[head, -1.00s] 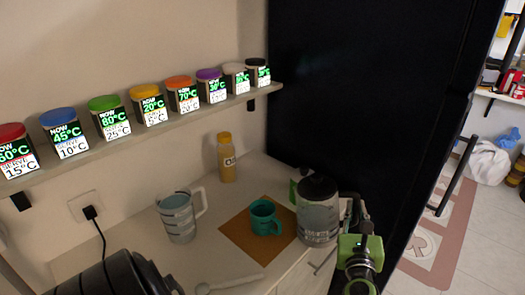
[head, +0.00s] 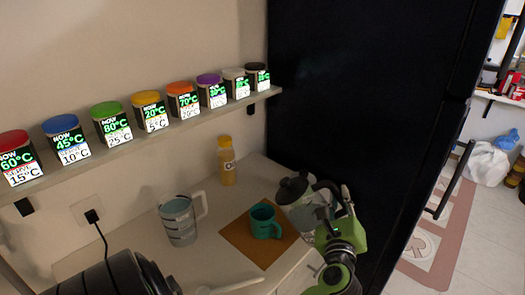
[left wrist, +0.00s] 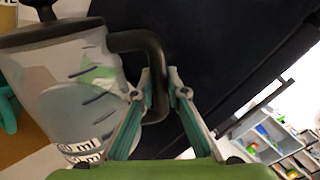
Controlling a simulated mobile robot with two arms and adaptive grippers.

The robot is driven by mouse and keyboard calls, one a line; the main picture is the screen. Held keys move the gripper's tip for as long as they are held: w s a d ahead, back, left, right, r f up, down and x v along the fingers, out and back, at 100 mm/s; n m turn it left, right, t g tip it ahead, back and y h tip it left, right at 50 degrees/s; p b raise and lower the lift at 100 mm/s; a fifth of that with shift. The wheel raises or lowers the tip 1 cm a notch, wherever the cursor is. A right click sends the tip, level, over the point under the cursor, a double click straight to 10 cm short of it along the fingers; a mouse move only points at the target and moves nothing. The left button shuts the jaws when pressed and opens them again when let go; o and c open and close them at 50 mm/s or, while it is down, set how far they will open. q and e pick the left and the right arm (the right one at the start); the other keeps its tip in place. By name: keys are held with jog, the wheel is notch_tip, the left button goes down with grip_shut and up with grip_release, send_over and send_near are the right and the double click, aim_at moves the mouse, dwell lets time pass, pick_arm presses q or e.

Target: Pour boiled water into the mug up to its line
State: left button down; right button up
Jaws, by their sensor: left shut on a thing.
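The teal mug (head: 264,221) stands upright on a brown square mat (head: 240,239); its fill line cannot be made out. A clear jug (head: 306,211) with a dark lid is tilted left towards the mug, close to its right side. My left gripper (head: 333,192) is shut on the jug's dark handle. In the left wrist view the handle (left wrist: 152,42) sits between the fingertips (left wrist: 158,88). The jug (left wrist: 70,80) there shows ml markings and pale bluish contents. No stream of water is visible. My right gripper is not in view.
A pale measuring jug (head: 179,220) stands left of the mat, with a yellow bottle (head: 226,161) behind. A tall black cabinet (head: 370,90) rises right of the counter. A pale utensil (head: 235,285) lies in front.

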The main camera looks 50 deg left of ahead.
aim_at(330, 189)
pick_arm(q)
jog(key=shift+s+a+r+n, duration=0.25)
jog(key=shift+a+r+n, duration=0.1)
jog(key=shift+r+n, duration=0.15)
jog(key=shift+s+a+r+n, duration=0.25)
jog(key=shift+a+r+n, duration=0.1)
jog(key=shift+n, duration=0.25)
jog(key=shift+s+a+r+n, duration=0.3)
jog(key=shift+a+r+n, duration=0.1)
jog(key=shift+n, duration=0.3)
dwell(0.6)
jog(key=shift+s+a+r+n+p, duration=0.3)
jog(key=shift+s+a+r+n, duration=0.15)
jog(key=shift+r+n, duration=0.25)
jog(key=shift+s+a+r+n+p, duration=0.3)
jog(key=shift+a+r+n, duration=0.3)
jog(key=shift+r, duration=0.15)
dwell(4.2)
